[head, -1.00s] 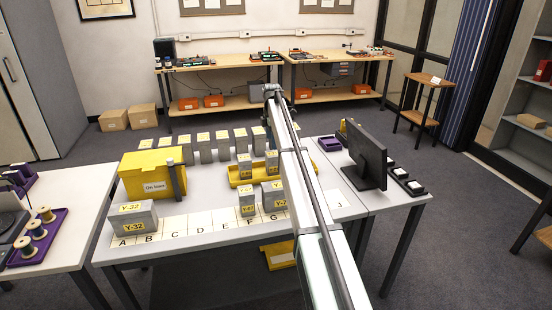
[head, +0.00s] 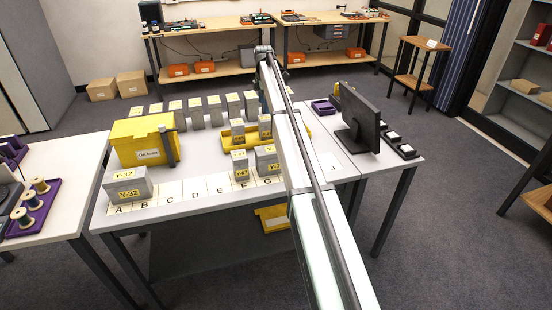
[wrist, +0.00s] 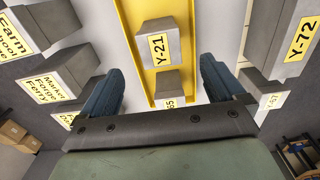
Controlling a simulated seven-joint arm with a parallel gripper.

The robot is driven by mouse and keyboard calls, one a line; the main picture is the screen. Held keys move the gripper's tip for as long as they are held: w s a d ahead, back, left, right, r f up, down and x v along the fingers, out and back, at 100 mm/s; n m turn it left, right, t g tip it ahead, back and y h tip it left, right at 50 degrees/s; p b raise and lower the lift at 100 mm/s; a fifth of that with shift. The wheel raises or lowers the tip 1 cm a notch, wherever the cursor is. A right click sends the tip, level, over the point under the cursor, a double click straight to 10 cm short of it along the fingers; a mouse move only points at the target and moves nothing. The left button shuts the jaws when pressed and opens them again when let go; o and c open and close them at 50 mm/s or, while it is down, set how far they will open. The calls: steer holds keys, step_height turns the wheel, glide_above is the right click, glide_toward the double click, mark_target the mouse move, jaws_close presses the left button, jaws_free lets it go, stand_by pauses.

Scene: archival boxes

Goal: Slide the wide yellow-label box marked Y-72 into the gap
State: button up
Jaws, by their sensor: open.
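The wide grey Y-72 box (head: 262,160) stands on the white table, partly hidden behind my arm in the head view. In the wrist view its yellow label (wrist: 302,39) shows at the right edge. My gripper (wrist: 160,70) is open and empty, its two blue fingers apart above the yellow tray (wrist: 136,35). The Y-21 box (wrist: 160,20) and another small box (wrist: 168,83) stand in that tray, seen between the fingers. Y-72 is to the right of the fingers. The lettered strip (head: 195,190) has bare places between the wide Y-32 box (head: 125,185) and the small box (head: 240,167) by Y-72.
A yellow "On loan" bin (head: 140,145) stands at the left of the table. A row of grey boxes (head: 196,112) lines the back edge. A monitor (head: 362,118) stands to the right of my arm. The front strip around C to E is clear.

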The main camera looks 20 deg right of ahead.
stand_by(0.3)
